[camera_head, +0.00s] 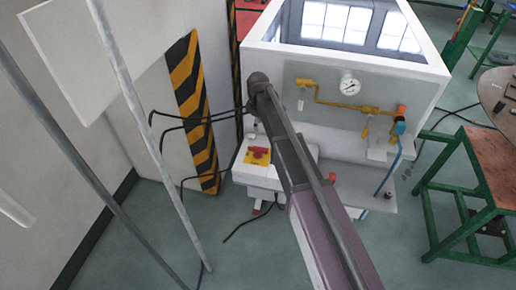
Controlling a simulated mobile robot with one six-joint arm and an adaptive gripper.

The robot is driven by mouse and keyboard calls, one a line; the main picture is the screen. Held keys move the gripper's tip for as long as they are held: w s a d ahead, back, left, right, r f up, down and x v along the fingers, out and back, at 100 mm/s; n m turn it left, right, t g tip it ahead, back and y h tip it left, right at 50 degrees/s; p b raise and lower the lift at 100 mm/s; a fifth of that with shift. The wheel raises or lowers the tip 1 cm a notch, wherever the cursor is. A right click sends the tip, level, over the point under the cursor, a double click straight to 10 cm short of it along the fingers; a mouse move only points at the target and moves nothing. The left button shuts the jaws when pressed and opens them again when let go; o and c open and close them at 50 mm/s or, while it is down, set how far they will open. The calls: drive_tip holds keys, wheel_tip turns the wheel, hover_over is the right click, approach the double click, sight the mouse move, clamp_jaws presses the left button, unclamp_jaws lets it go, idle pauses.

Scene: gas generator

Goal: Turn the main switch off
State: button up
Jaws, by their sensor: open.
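The main switch is most likely the red rotary handle on a yellow plate (258,155), on top of a white box (250,172) at the lower left front of the white generator cabinet (431,88). My arm reaches up from the bottom of the picture across the cabinet's front. Its dark far joint is above the switch, close to the cabinet's left front edge. I cannot make out my gripper or its fingers; the far joint and link may hide them. The switch handle shows clear of the arm link, but its exact angle is too small to tell.
A gauge (349,84) and yellow pipe (340,103) are on the cabinet's panel. Black cables (188,121) hang left of it, near a striped post (193,110). Grey poles (139,110) stand at left. A green-framed table (482,160) is at right.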

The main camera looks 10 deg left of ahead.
sight(258, 147)
drive_tip(key=shift+f, duration=0.1)
wheel_tip(258, 147, down, 14)
drive_tip(key=b, duration=1.3)
drive_tip(key=shift+r+b, duration=0.2)
drive_tip(key=shift+b, duration=0.2)
clamp_jaws()
